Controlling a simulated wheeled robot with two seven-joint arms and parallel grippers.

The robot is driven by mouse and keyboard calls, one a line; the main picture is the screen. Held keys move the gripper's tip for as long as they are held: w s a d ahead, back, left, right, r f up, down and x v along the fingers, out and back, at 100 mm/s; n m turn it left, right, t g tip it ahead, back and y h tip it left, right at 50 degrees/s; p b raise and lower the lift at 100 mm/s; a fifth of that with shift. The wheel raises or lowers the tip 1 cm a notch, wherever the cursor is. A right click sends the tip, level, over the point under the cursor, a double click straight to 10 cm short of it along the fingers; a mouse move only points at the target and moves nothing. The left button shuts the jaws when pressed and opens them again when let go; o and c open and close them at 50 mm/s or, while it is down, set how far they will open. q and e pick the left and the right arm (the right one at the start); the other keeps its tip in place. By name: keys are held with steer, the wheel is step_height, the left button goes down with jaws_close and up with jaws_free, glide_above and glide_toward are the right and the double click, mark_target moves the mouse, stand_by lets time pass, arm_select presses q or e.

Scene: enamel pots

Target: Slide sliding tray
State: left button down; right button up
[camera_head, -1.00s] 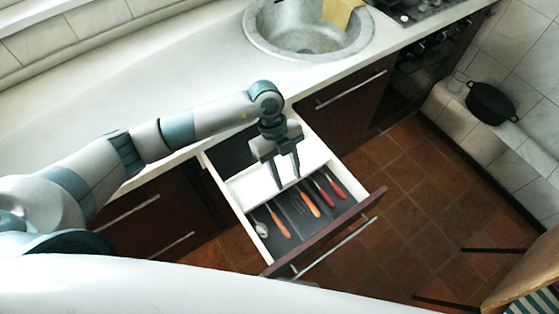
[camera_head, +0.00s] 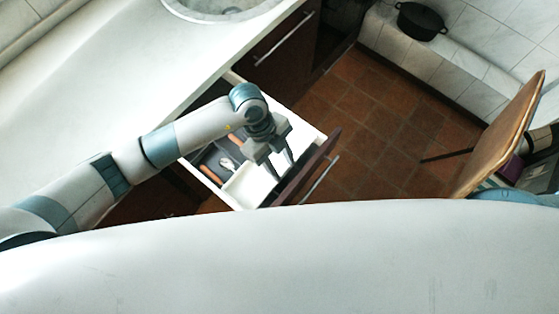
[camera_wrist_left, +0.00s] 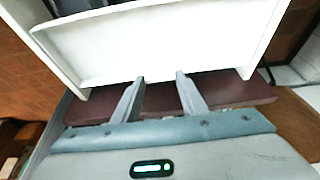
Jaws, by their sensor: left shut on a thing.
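The white sliding tray (camera_head: 243,187) sits in the front part of the open drawer (camera_head: 306,171), close behind its dark red-brown front. My left gripper (camera_head: 282,171) reaches down into the drawer and is shut on the tray. The fingers partly hide the tray in the head view. My right gripper is not in view.
A spoon (camera_head: 228,163) and orange-handled cutlery (camera_head: 205,141) lie in the drawer behind the tray. The white worktop (camera_head: 90,95) with a round sink (camera_head: 225,8) runs along the left. A black pot (camera_head: 420,21) stands on a tiled ledge.

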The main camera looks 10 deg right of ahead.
arm_select(q)
steer(key=c, duration=1.1)
jaws_free()
steer(key=shift+w+a+r, duration=0.15)
steer(key=shift+w+r, duration=0.1)
steer(key=shift+r, duration=0.2)
steer(key=shift+b+v, duration=1.9)
steer(key=shift+v, duration=6.3)
steer(key=shift+s, duration=0.15)
